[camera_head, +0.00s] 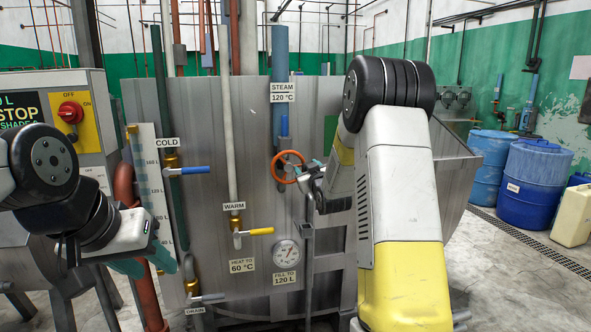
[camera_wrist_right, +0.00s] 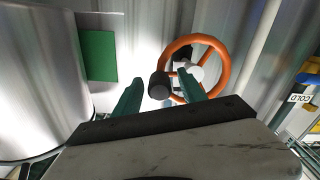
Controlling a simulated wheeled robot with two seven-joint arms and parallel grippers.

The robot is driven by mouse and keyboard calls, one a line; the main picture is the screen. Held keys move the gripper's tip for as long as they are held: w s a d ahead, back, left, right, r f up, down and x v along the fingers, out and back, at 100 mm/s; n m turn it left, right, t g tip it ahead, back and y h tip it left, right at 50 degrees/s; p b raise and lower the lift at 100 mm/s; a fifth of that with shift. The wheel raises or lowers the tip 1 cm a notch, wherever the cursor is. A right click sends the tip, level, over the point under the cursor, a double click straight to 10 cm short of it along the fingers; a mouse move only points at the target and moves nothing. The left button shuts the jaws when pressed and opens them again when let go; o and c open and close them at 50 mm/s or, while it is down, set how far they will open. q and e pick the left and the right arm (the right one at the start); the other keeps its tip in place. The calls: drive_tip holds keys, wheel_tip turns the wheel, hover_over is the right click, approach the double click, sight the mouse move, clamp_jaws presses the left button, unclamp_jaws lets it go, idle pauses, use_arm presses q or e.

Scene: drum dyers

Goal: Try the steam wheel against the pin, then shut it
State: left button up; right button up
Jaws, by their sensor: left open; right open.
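The steam wheel (camera_head: 288,167) is an orange handwheel on the blue steam pipe (camera_head: 280,60), under the "STEAM 120 °C" label (camera_head: 283,92). In the right wrist view the wheel (camera_wrist_right: 226,62) shows its orange spokes, a pale hub and a black knob (camera_wrist_right: 158,86) by its rim. My right gripper (camera_head: 304,178) is open beside the wheel's right side; its green fingers (camera_wrist_right: 159,88) appear on either side of the knob, contact unclear. A small dark part (camera_wrist_right: 184,56) sits inside the rim; I cannot tell if it is the pin. My left gripper (camera_head: 163,260) is open, low at the left, away from the wheel.
The steel vat front (camera_head: 205,120) carries a blue cold lever (camera_head: 195,171), a yellow warm lever (camera_head: 262,231), a gauge (camera_head: 286,253) and a drain lever (camera_head: 208,298). A stop panel (camera_head: 60,110) stands left. Blue barrels (camera_head: 535,180) stand at the right.

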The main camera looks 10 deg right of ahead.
drive_tip(key=s, duration=0.7)
drive_tip(key=shift+s, duration=0.4)
